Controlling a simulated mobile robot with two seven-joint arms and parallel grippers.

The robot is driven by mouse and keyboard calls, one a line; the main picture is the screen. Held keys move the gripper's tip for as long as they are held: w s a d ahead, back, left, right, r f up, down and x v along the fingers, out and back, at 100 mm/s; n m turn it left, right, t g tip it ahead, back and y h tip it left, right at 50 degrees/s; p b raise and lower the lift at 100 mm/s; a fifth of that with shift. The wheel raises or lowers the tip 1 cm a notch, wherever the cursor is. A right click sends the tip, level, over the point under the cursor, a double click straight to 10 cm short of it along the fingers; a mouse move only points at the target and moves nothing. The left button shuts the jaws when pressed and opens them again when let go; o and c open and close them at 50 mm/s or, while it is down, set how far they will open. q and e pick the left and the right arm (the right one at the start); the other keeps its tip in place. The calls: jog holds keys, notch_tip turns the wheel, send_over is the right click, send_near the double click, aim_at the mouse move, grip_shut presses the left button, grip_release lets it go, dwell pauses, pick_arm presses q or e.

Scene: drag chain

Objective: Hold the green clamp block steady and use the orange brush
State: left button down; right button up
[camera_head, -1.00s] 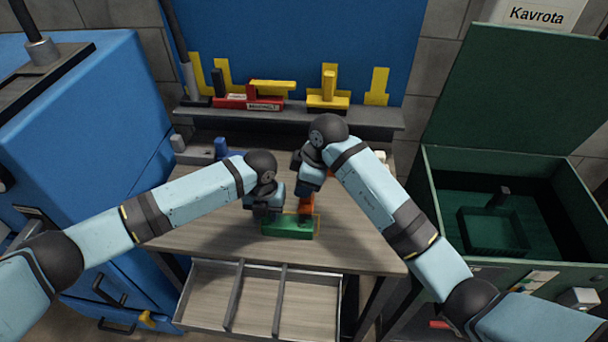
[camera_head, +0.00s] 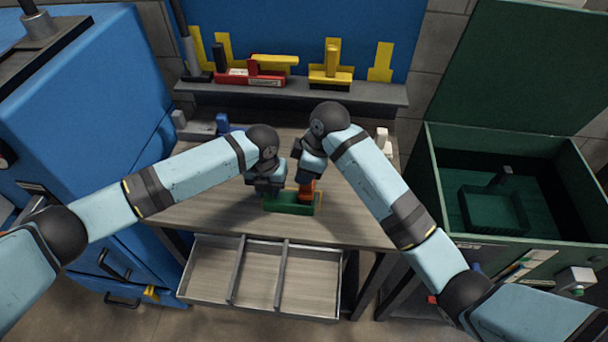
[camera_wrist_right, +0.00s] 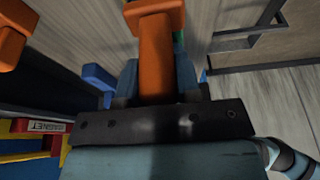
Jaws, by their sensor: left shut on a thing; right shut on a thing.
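The green clamp block (camera_head: 290,205) lies on the wooden workbench near its front edge. My left gripper (camera_head: 268,190) is shut on the left part of the block. My right gripper (camera_head: 309,180) is shut on the orange brush (camera_head: 308,190), just above the block's right part. In the right wrist view the orange brush (camera_wrist_right: 157,50) stands out from between the fingers, with its wider end away from the gripper. A little green of the block shows behind it. Whether the brush touches the block cannot be told.
A three-part open drawer (camera_head: 260,277) juts out below the bench (camera_head: 190,215). A shelf (camera_head: 365,93) behind holds red and yellow tools. An open green chest (camera_head: 560,243) stands at the right, a blue cabinet (camera_head: 90,110) at the left.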

jog(key=shift+w+d, duration=0.15)
jog(key=shift+w, duration=0.65)
jog(key=shift+s+a, duration=0.2)
jog(key=shift+s, duration=0.95)
jog(key=shift+s+a, duration=0.2)
jog(key=shift+s, duration=0.9)
jog(key=shift+w+d, duration=0.25)
jog(key=shift+w, duration=0.95)
jog(key=shift+w+d, duration=0.2)
jog(key=shift+w, duration=1)
notch_tip(320, 180, up, 8)
jog(key=shift+s, duration=0.1)
pick_arm(q)
jog(key=c, duration=0.7)
grip_release()
notch_tip(320, 180, up, 12)
jog(key=shift+r, duration=0.1)
